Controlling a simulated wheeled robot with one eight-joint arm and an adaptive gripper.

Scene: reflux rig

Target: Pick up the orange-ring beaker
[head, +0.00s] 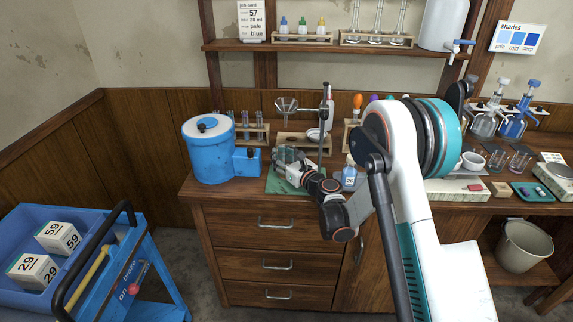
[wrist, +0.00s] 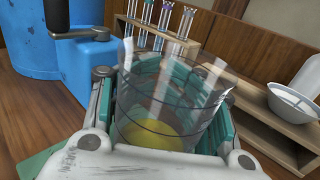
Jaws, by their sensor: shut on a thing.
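A clear glass beaker (wrist: 172,105) stands between the fingers of my gripper in the wrist view. It has thin dark lines around it and something yellow at its bottom; I cannot make out an orange ring. My gripper (head: 290,158) is shut on the beaker, with its teal finger pads along both sides of the glass. In the head view the gripper is over the green mat (head: 277,185) on the bench and mostly hides the beaker. I cannot tell whether the beaker touches the mat.
A blue tank (head: 208,150) with a side box stands left of the gripper. Behind are a test-tube rack (head: 255,133), a stand holding a funnel (head: 287,105) and a white bowl (wrist: 293,103).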

